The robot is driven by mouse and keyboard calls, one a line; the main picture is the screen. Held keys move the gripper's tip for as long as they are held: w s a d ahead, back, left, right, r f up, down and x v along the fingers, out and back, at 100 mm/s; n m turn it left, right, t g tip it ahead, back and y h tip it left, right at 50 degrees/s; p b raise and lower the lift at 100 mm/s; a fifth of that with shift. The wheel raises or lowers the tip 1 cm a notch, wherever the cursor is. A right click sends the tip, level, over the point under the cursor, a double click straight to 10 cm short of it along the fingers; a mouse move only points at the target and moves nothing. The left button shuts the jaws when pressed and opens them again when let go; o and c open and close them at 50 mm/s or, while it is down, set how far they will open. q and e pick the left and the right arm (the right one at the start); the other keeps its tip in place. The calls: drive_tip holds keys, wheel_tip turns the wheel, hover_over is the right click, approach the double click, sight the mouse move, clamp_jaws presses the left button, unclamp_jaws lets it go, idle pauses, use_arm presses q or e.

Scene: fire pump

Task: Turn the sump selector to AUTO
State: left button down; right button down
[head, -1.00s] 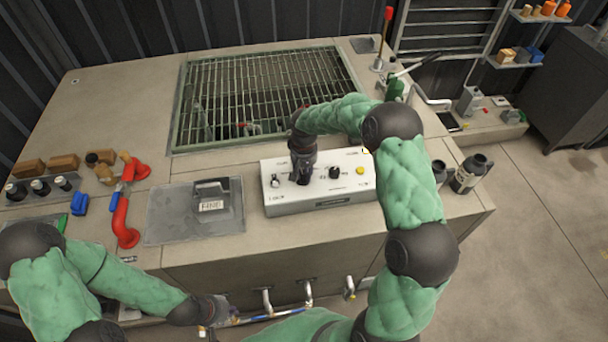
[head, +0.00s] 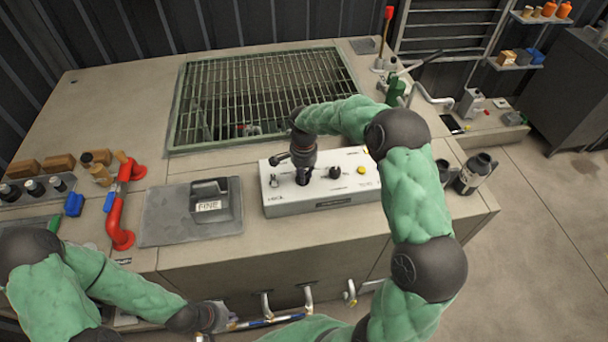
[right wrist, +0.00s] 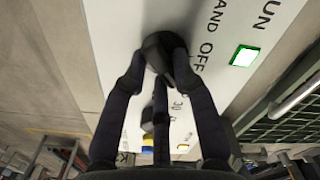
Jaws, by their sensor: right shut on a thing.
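The pale control box (head: 330,200) stands on the near edge of the concrete top. My right gripper (head: 303,181) reaches down onto the left part of its face and is shut on a black selector knob. In the right wrist view the fingers close around this knob (right wrist: 158,46), beside the printed words "AND OFF" and "UN"; the AUTO mark and the knob's pointer are hidden or unclear. A green lamp (right wrist: 244,56) glows nearby. My left gripper (head: 215,318) is low at the front by a bluish bar; its fingers are too small to read.
A second black knob (head: 335,172) and a yellow button (head: 361,170) sit right of my right gripper. A grey block marked FINE (head: 210,205) stands left of the box. A green grating (head: 260,90) lies behind. Dark bottles (head: 475,172) stand at right.

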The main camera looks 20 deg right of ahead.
drive_tip(key=shift+m, duration=0.9)
drive_tip(key=c, duration=1)
unclamp_jaws()
drive_tip(key=shift+a, duration=0.1)
wheel_tip(320, 180, up, 12)
drive_tip(key=shift+r, duration=0.1)
